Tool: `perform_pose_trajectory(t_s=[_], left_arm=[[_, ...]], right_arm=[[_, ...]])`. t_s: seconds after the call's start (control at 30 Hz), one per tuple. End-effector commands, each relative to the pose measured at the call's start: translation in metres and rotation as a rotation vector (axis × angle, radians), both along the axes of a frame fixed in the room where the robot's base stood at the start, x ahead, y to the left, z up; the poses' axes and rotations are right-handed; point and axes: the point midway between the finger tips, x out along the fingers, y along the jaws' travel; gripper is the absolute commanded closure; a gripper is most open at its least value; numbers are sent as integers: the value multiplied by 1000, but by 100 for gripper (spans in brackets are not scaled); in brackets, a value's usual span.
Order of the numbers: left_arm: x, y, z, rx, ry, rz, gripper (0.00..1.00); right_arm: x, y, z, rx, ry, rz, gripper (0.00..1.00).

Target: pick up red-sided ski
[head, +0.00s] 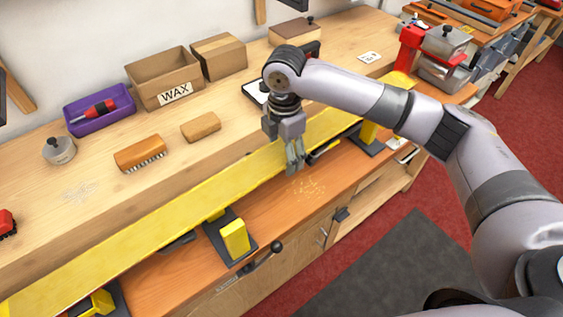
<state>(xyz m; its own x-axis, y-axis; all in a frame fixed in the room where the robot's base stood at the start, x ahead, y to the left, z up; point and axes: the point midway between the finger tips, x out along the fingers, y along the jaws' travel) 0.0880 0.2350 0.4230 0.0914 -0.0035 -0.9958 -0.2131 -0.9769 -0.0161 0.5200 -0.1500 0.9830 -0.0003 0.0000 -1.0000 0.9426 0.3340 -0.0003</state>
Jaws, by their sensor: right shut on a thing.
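A long yellow ski (150,235) runs diagonally from the lower left corner to the upper right along the front of the bench. Its visible face is yellow; I see no red on its side. My right gripper (293,165) points down at the ski's near edge, around the middle of its visible length, and is shut on it. The gripper hides a short piece of the ski. Whether the ski rests on the vises or hangs just above them, I cannot tell. My left gripper is not in view.
Vises with yellow blocks (235,238) stand along the front bench edge. Behind the ski are a brush (139,154), a cork block (201,127), a purple tray (99,110) and a WAX box (172,78). A red machine (411,47) stands at the far right end.

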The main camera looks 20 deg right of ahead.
Motion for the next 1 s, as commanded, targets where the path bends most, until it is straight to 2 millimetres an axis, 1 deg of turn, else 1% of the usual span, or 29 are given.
perform_pose_trajectory(t_s=[0.03,0.1,0.3,0.43,0.5,0.6,0.7,0.87,1.0], left_arm=[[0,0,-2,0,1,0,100],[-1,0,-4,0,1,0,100],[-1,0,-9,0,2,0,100],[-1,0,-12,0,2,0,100],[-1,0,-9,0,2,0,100],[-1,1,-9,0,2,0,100],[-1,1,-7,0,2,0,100],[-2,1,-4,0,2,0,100],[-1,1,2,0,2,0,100]], right_arm=[[2,2,15,7,-9,2,86],[2,2,32,7,-11,4,99],[1,2,84,7,-9,3,100],[1,2,114,6,-7,4,100],[1,1,130,5,-8,2,100],[1,1,146,4,-7,1,100],[1,1,156,4,-5,1,100],[1,1,167,4,-3,2,100],[0,1,173,5,-2,2,100]])
